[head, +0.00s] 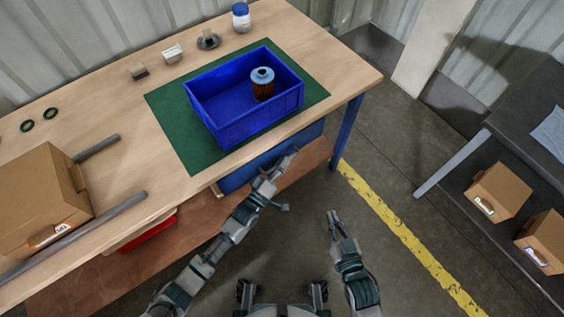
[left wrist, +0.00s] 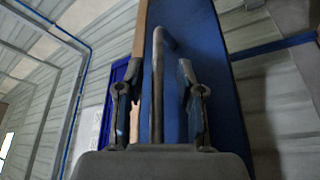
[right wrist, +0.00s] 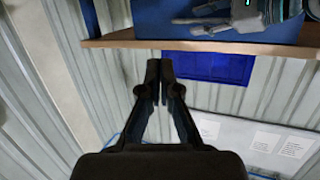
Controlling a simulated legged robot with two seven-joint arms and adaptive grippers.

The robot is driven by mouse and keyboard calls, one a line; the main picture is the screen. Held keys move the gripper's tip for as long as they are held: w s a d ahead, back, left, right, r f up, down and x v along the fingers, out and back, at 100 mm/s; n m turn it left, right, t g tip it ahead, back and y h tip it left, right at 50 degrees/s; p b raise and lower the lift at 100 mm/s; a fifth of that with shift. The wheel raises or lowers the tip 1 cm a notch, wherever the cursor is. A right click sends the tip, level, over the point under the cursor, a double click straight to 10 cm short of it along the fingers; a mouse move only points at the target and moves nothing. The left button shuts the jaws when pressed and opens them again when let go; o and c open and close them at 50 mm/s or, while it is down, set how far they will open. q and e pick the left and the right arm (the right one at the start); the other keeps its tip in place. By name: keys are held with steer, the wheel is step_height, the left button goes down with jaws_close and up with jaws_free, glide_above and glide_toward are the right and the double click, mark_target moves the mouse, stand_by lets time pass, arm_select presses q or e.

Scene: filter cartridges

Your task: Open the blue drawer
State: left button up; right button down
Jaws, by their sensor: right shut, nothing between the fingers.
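The blue drawer (head: 240,178) is under the front edge of the workbench, and its front looks close to flush with that edge. Its blue front fills the middle of the left wrist view (left wrist: 212,60). A grey bar handle (left wrist: 158,85) stands out from it. My left gripper (head: 278,176) is at the drawer front. In the left wrist view its fingers (left wrist: 160,100) are apart, one on each side of the handle, with gaps showing. My right gripper (head: 334,218) is shut and empty, over the floor right of the drawer; its closed fingers show in the right wrist view (right wrist: 160,75).
A blue crate (head: 222,133) with a filter cartridge (head: 262,86) stands on a green mat (head: 178,130). A cardboard box (head: 45,190) and grey rails (head: 110,218) are at the left. A red bin (head: 150,232) sits below. Floor in front of the drawer is clear.

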arm_select(q)
steer(key=shift+w+d, duration=0.1)
steer(key=shift+w, duration=0.05)
arm_select(e)
steer(key=shift+r, duration=0.1)
arm_select(q)
jaws_close()
arm_select(e)
steer(key=shift+w, duration=0.1)
